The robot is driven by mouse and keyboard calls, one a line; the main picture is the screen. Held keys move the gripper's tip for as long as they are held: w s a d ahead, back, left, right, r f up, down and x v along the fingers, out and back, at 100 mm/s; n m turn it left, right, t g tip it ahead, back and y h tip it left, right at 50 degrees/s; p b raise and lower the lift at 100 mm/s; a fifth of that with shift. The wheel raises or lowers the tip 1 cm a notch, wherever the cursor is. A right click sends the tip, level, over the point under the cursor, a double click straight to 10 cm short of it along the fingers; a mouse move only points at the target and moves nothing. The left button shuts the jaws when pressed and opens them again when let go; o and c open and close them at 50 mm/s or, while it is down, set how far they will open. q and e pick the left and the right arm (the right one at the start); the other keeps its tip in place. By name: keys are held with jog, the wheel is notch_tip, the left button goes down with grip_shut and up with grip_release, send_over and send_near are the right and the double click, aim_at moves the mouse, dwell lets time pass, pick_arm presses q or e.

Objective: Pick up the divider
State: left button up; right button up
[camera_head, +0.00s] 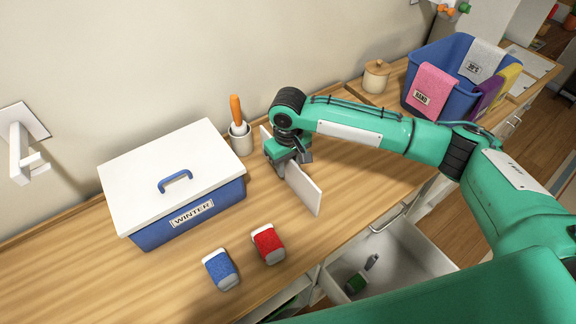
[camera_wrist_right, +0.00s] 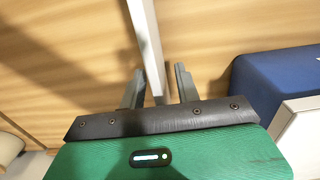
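The divider (camera_head: 304,190) is a thin white panel standing on edge on the wooden counter, right of the lidded box. Its upper middle is partly hidden by my right gripper (camera_head: 291,162). In the right wrist view the divider (camera_wrist_right: 146,35) runs between the two fingers of my right gripper (camera_wrist_right: 158,82). The fingers are apart, one on each side of it, with a visible gap at least on the right side. My left gripper is not in view.
A blue box (camera_head: 215,211) with a white lid and a WINTER label stands left of the divider. A cup with an orange-handled tool (camera_head: 240,138), blue (camera_head: 220,270) and red (camera_head: 268,244) small containers are nearby. An open drawer (camera_head: 415,262) lies below the counter's front edge.

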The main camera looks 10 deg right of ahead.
jog(key=shift+f, duration=0.6)
grip_shut()
jog(key=shift+r, duration=0.15)
notch_tip(320, 180, up, 20)
jog(key=b, duration=0.3)
